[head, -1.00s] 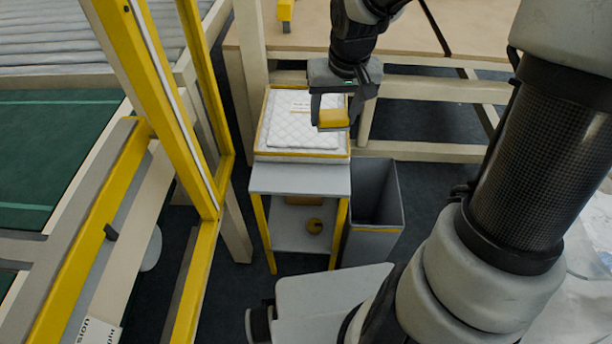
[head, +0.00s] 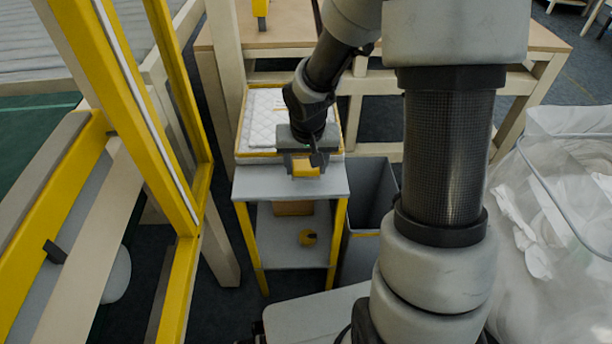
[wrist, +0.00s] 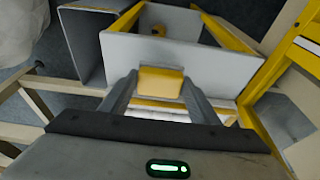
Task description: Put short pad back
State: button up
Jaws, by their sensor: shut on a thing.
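My gripper (head: 305,172) is shut on a small yellow block (wrist: 161,82), held between its two fingers. In the head view it hangs over the grey top of a small stand (head: 290,182), near the front of a tray; I cannot tell the exact height. White quilted pads (head: 262,120) lie stacked in the yellow-edged tray (head: 240,127) at the back of the stand. My gripper and arm hide the right part of the stack. I cannot tell which pad is the short one. In the wrist view the stand's top (wrist: 190,55) shows beyond the block.
A grey open bin (head: 372,190) stands right of the stand. The lower shelf holds a brownish box (head: 293,208) and a round yellow item (head: 308,238). A yellow frame (head: 125,110) rises at left. A clear bag of white wadding (head: 560,220) is at right.

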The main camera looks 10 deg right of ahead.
aim_at(306, 169)
jog(key=shift+f+b, duration=0.45)
jog(key=shift+f, duration=1)
jog(key=shift+f, duration=0.15)
jog(key=o, duration=1.3)
jog(key=shift+c, duration=0.2)
